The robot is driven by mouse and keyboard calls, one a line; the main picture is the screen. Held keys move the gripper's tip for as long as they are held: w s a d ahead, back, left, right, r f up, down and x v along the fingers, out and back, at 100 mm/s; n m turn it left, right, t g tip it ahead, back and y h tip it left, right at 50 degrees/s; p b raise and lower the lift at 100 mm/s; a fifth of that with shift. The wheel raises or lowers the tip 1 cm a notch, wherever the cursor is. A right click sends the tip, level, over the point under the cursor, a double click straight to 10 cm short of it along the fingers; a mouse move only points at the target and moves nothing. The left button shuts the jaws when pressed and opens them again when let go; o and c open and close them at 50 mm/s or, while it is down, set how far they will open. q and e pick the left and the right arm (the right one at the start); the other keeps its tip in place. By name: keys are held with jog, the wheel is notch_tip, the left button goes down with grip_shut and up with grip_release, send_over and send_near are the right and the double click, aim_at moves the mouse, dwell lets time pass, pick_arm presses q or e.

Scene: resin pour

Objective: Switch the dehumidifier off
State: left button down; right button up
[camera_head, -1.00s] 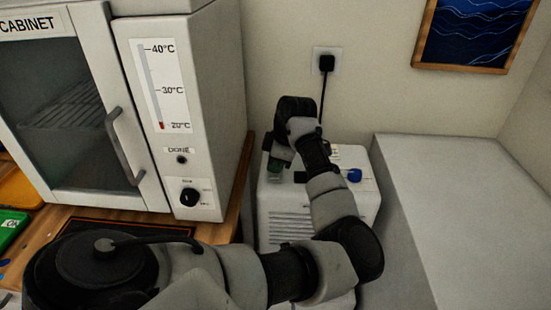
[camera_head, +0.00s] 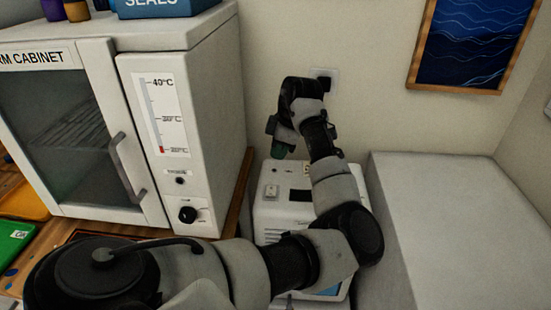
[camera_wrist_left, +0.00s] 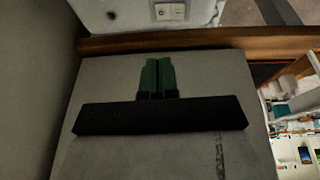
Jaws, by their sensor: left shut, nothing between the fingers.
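The dehumidifier (camera_head: 265,222) is a white box with a vented front, on the right beyond the table edge in the head view. A small pale switch (camera_head: 271,191) sits on its top, with a dark panel beside it. In the left wrist view a rocker switch (camera_wrist_left: 170,12) shows on a white casing at the top edge; its position is too small to tell. My left gripper (camera_head: 279,152) is raised above the dehumidifier, apart from the switch. Its green fingers (camera_wrist_left: 157,77) are shut and empty. My left forearm hides part of the dehumidifier's right side. My right gripper is not in view.
The warm cabinet (camera_head: 205,95) stands on the wooden table (camera_head: 238,195) left of the dehumidifier. A large pale block (camera_head: 440,220) is on the right. A wall socket with a black plug (camera_head: 325,80) is behind my left wrist.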

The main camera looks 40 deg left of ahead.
pick_arm(q)
jog(key=v, duration=0.4)
jog(key=shift+w+a, duration=0.3)
jog(key=shift+a, duration=0.05)
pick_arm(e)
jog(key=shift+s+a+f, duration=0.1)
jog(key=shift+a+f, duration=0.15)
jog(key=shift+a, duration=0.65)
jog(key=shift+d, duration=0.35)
